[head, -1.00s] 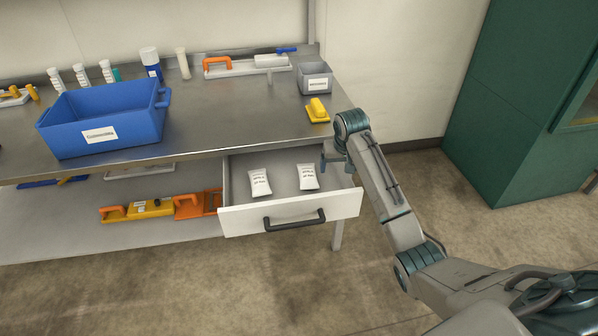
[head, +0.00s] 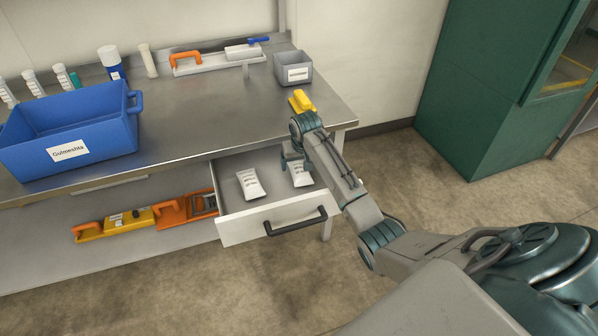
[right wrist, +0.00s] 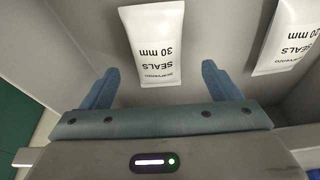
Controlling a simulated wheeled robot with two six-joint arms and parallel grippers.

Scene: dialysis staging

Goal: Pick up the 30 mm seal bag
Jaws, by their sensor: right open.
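The 30 mm seal bag (right wrist: 163,45) is a white pouch with black print, lying in the open drawer. In the head view it is the right-hand bag (head: 301,177), partly covered by my right gripper (head: 292,163). In the right wrist view its printed end lies between and beyond the two blue fingers of my right gripper (right wrist: 160,72), which are open with nothing held. A second white seal bag (head: 250,184), marked 20 mm in the right wrist view (right wrist: 292,38), lies beside it. My left gripper is not in view.
The drawer (head: 270,228) is pulled out below the steel worktop (head: 205,115). On the worktop are a blue bin (head: 105,150), a grey bin (head: 293,73) and a yellow-handled tool (head: 301,101) near the edge. A green cabinet (head: 470,120) stands at the right.

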